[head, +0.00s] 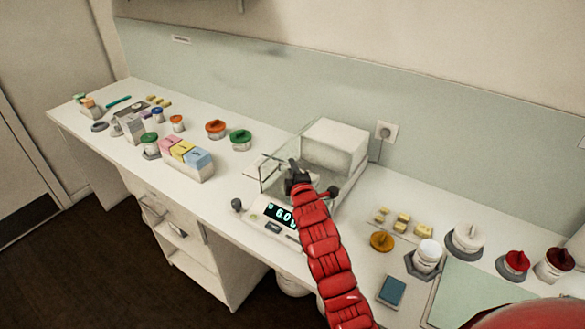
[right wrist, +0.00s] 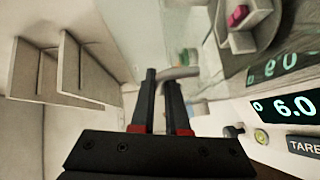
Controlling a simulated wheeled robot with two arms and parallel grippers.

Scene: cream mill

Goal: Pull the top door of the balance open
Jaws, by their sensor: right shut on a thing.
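The balance (head: 337,147) stands on the bench in the head view, with a white housing at the back and clear glass panes (head: 271,172) in front. Its lit display (head: 282,216) reads 6.0; the display also shows in the right wrist view (right wrist: 293,107). My right gripper (head: 295,172) is over the glass chamber. In the right wrist view its fingers (right wrist: 165,80) are shut on a grey bar-like handle (right wrist: 186,72), which seems to be the top door's. My arm and gripper hide part of the chamber; how far the door is open is unclear. My left gripper is not in view.
Pink, yellow and blue boxes (head: 186,159) and lidded jars (head: 240,139) stand left of the balance. Small yellowish pieces (head: 402,222), a white-lidded jar (head: 427,256) and a blue block (head: 391,291) are on the right. A wall socket (head: 386,131) is behind.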

